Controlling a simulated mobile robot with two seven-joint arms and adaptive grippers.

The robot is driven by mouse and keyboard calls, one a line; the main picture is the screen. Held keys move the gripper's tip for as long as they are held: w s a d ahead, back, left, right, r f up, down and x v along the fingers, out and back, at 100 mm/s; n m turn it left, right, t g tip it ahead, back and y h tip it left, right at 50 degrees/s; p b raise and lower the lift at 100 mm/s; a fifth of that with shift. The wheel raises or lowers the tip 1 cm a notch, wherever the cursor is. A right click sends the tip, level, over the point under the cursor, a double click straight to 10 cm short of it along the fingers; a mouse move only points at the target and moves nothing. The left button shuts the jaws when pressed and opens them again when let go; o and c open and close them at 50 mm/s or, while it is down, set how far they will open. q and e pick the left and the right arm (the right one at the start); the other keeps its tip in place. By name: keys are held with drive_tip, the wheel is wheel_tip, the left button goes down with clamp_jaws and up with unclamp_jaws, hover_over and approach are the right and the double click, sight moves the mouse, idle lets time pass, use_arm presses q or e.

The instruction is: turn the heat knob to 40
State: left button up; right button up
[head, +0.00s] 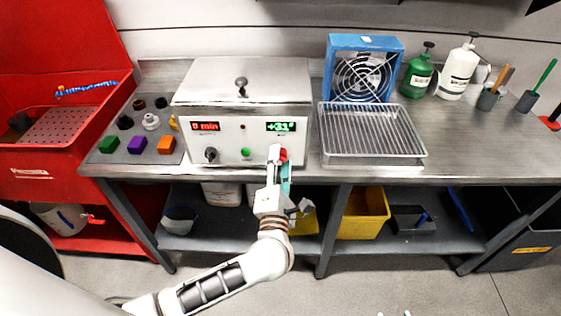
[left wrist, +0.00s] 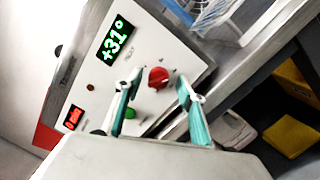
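The red heat knob (head: 283,155) is on the front of a white and steel bath unit (head: 228,145), below a green display (head: 281,127) reading +31°. In the left wrist view the red knob (left wrist: 158,77) lies between and beyond the fingertips of my left gripper (left wrist: 157,90). The teal fingers are spread, with gaps on both sides of the knob. In the head view my left gripper (head: 280,172) is at the panel and partly covers the knob's surroundings. Two small pale tips at the bottom edge of the head view may belong to my right gripper.
The panel also has a red display (head: 205,126) reading 0 min, a black knob (head: 210,154) and a green button (head: 246,152). A wire rack on a tray (head: 372,132) stands close to the right. A blue fan (head: 363,70) is behind it.

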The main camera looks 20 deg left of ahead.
use_arm(q)
drive_tip(key=v, duration=1.2)
idle(0.4)
